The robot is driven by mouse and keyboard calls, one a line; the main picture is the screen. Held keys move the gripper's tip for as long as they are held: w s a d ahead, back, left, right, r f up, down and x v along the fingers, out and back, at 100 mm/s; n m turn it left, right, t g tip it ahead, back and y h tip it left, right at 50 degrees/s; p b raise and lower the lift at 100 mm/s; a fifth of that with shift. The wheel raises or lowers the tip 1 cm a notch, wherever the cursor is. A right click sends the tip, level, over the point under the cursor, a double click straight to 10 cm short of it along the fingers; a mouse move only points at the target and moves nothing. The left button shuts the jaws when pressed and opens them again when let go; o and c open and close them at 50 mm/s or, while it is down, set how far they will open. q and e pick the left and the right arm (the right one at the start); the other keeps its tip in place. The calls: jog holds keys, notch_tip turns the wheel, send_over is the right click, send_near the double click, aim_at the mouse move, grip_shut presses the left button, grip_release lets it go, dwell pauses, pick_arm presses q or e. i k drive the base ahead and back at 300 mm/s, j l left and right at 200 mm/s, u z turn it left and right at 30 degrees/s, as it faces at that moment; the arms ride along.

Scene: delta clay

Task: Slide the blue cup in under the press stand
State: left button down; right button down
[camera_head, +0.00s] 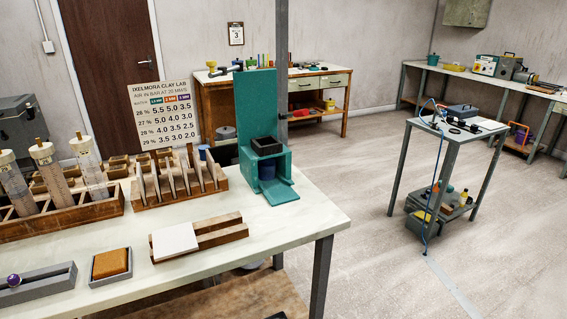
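The teal press stand (257,105) stands upright at the right back part of the near table. A dark block (267,145) sits at the front of the stand, above its opening. A blue rounded thing, which looks like the blue cup (267,171), shows inside the opening under that block, behind the teal tongue (280,192) at the front. Its sides and back are partly hidden by the stand. Another blue thing (203,152) shows behind the wooden rack, mostly hidden, and I cannot tell what it is. Neither of my grippers is in view.
The near table (240,240) has bare top in front of the stand. A wooden rack (180,185), a white tile on a wooden block (175,241), a sponge tray (110,264) and tall clear tubes (53,170) stand left. A grey post (282,60) rises by the stand.

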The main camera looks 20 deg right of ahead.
aim_at(267, 168)
jog(key=i+l, duration=0.1)
jog(key=l, duration=0.35)
jog(key=l+z, duration=0.1)
jog(key=l, duration=0.35)
jog(key=i+l, duration=0.15)
jog(key=l, duration=0.3)
jog(key=i+l+z, duration=0.1)
jog(key=l, duration=0.35)
